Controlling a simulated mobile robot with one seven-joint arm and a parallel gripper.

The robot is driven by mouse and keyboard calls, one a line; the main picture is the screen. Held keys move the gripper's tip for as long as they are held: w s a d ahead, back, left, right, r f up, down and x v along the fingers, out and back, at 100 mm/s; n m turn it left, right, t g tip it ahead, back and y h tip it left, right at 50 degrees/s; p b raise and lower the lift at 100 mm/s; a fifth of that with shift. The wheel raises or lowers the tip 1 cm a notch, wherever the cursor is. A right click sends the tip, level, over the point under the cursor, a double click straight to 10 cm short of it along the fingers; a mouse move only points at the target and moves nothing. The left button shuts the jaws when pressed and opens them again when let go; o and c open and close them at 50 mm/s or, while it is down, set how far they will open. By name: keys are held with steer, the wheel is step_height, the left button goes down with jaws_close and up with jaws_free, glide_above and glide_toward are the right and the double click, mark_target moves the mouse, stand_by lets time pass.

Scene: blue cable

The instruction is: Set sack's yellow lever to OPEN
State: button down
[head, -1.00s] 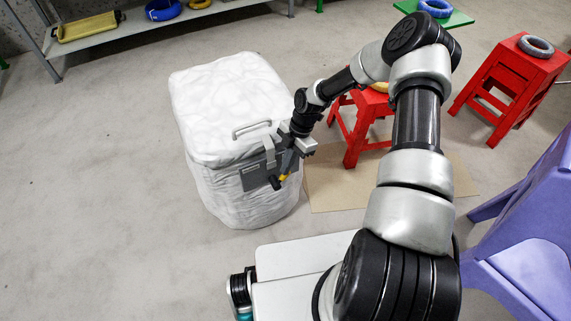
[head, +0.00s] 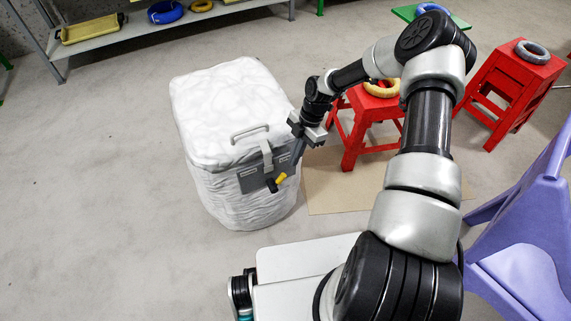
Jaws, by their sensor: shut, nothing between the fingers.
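The white sack (head: 235,125) stands upright on the floor left of centre, with a grey handle on its lid and a grey panel (head: 252,178) on its front right side. The yellow lever (head: 281,178) sticks out from a dark mount at the lower part of that panel. The lever's OPEN marking is too small to read. My gripper (head: 300,151) is beside the sack's right edge, up and to the right of the lever and apart from it. It points down, and its fingers are shut with nothing between them.
A red stool (head: 352,158) with a yellow ring stands behind my arm, and another red stool (head: 512,85) with a grey ring is at the right. A purple chair (head: 540,220) is at the lower right. Cardboard (head: 330,195) lies beside the sack. The left floor is clear.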

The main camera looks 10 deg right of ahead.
steer(key=shift+w+d+r, duration=0.25)
steer(key=shift+d+r, duration=0.05)
steer(key=shift+d, duration=0.35)
steer(key=shift+w+d+r, duration=0.2)
steer(key=shift+d+r, duration=0.1)
steer(key=shift+d, duration=0.3)
steer(key=s+d+r+m+t+h, duration=0.1)
steer(key=s+r+m+h, duration=0.2)
steer(key=r, duration=0.9)
steer(key=s+r+m+t+h+p, duration=0.15)
steer(key=r+m, duration=0.35)
steer(key=r, duration=0.7)
steer(key=s+d+r+m+t+h, duration=0.1)
steer(key=s+r+m, duration=0.35)
steer(key=r, duration=0.75)
steer(key=s+a+r+m+t, duration=0.2)
steer(key=s+r+m, duration=0.4)
steer(key=s+r, duration=0.15)
steer(key=s+a+m+t+y+b, duration=0.1)
steer(key=s+a+m+t+y, duration=0.1)
steer(key=s+m, duration=0.5)
step_height(320, 180, up, 21)
steer(key=s+n+p, duration=0.2)
steer(key=p, duration=1.9)
steer(key=shift+d+f, duration=0.2)
steer(key=shift+d, duration=0.1)
